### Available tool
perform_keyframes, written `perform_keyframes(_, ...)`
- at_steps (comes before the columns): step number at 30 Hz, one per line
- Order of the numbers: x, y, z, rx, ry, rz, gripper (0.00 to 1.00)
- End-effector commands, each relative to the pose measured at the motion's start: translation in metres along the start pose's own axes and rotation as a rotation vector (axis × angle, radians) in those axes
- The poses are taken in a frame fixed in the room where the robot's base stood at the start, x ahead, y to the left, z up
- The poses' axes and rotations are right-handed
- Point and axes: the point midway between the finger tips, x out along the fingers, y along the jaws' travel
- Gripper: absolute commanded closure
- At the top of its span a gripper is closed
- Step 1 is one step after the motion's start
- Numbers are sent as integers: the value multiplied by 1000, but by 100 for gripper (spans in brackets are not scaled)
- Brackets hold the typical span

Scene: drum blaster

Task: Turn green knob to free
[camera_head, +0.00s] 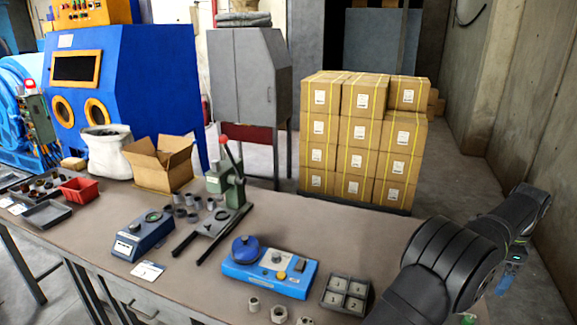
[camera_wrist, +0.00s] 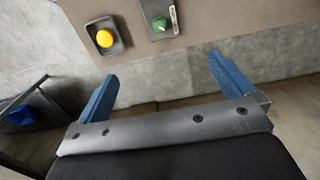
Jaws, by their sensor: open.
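The green knob (camera_wrist: 160,24) is a small round knob on a dark square plate at the top of the wrist view. A light tag or label strip (camera_wrist: 174,19) is beside it on the right. My gripper (camera_wrist: 164,77) is open and empty, with its two blue fingers spread wide. The knob lies beyond the fingertips, between their lines and apart from them. The knob's marking is too small to read. In the head view my dark arm reaches in from the lower right, and the knob cannot be made out clearly there.
The head view shows a workbench (camera_head: 330,235) with a blue fixture (camera_head: 240,278), a sorting tray (camera_head: 347,296) and a press (camera_head: 226,180). Stacked cartons (camera_head: 360,135) stand behind.

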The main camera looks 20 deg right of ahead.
Motion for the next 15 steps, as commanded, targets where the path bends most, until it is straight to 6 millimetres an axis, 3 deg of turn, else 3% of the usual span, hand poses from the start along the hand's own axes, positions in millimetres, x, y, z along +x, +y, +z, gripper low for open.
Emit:
perform_keyframes(1, 0, 0, 0, 0, 0, 0, 12)
perform_keyframes(7, 0, 0, 0, 0, 0, 0, 51)
perform_keyframes(11, 1, 0, 0, -12, 0, -1, 51)
perform_keyframes(15, 4, 3, 1, -135, 3, -10, 51)
